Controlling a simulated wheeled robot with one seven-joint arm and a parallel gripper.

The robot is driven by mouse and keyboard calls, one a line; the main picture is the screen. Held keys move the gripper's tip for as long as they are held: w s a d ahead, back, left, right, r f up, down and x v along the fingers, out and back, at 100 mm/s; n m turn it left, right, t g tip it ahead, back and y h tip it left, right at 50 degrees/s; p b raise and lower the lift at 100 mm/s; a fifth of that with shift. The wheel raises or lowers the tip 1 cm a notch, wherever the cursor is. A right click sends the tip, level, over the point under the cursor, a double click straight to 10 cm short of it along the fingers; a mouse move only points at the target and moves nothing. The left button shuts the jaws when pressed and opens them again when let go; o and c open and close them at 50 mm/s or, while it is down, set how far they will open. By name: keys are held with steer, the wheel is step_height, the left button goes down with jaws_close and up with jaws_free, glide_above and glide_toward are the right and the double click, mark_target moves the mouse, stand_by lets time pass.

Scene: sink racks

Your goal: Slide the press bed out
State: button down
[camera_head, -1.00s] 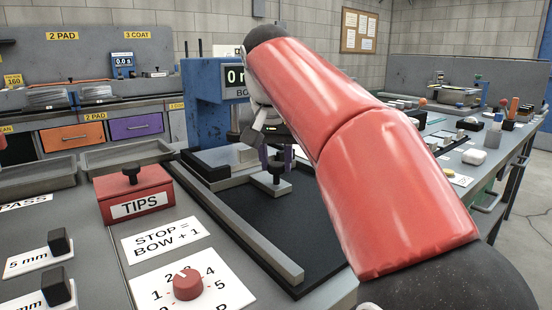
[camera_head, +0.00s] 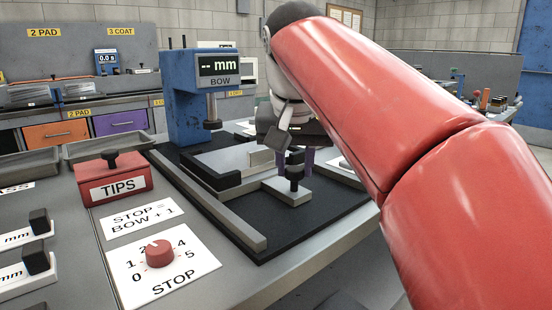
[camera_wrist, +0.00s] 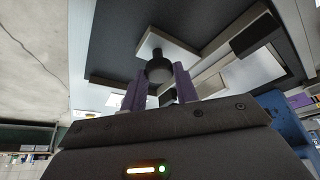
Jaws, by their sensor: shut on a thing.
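The blue press (camera_head: 187,108) stands at the back of a black base plate, its display reading "-- mm" above the word BOW. A small pale block (camera_head: 287,191) at the bed's front carries a black knob (camera_head: 294,173). My gripper (camera_head: 296,160) has purple fingers around the knob's upper part and is shut on it. In the wrist view the round knob (camera_wrist: 159,70) shows between the fingertips; the exact contact is partly hidden.
A grey rail (camera_head: 210,203) runs along the plate's left side. A red TIPS box (camera_head: 113,182) and a STOP dial (camera_head: 159,253) lie further left. The black plate in front of the knob is bare. The bench edge is close on the right.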

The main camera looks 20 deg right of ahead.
steer(key=s, duration=0.1)
steer(key=s+d, duration=0.1)
steer(key=s, duration=0.1)
steer(key=s+d, duration=0.1)
steer(key=s, duration=0.1)
steer(key=shift+s+d+b, duration=0.1)
steer(key=shift+s+b, duration=0.1)
steer(key=shift+b, duration=0.15)
steer(key=c, duration=1.1)
jaws_free()
steer(key=shift+s, duration=0.15)
steer(key=shift+o, duration=0.2)
steer(key=shift+r, duration=0.1)
steer(key=p+v, duration=0.2)
steer(key=v, duration=0.5)
steer(key=shift+s+r, duration=0.15)
steer(key=shift+r, duration=0.1)
steer(key=shift+s, duration=0.1)
